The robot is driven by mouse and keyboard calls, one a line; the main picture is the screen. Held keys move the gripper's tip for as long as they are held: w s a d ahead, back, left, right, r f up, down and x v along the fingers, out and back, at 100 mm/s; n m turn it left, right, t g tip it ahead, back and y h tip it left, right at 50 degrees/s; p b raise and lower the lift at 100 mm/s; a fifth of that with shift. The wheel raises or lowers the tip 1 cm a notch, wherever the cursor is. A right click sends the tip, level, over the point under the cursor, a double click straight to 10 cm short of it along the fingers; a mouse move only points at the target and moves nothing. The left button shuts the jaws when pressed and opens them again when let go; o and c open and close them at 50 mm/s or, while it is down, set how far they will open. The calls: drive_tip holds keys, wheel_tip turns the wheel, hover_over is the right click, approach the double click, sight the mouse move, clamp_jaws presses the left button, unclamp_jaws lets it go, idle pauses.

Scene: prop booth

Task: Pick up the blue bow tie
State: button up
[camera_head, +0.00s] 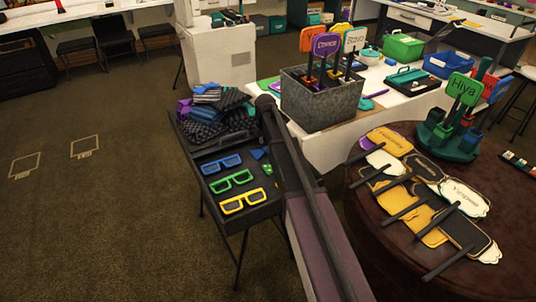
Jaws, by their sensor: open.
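The blue bow tie (258,153) lies on the small black table (262,211), to the right of the blue glasses. It is small in the head view and sits close to the left side of my arm. A green bow tie (266,169) lies just below it, partly hidden by my arm. My arm runs from the bottom of the picture up across the right side of the table. I cannot make out my gripper or its fingers, and no held object shows.
Blue (221,164), green (231,181) and yellow glasses (244,202) lie on the same table. Folded dark and blue cloths (213,117) pile up behind them. A metal bin (322,103) with signs stands behind right. A round table (372,239) with signs stands right. Open carpet lies left.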

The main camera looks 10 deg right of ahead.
drive_tip(key=shift+f+b, duration=0.3)
drive_tip(key=shift+f, duration=0.3)
drive_tip(key=shift+c, duration=0.2)
drive_tip(key=c, duration=0.9)
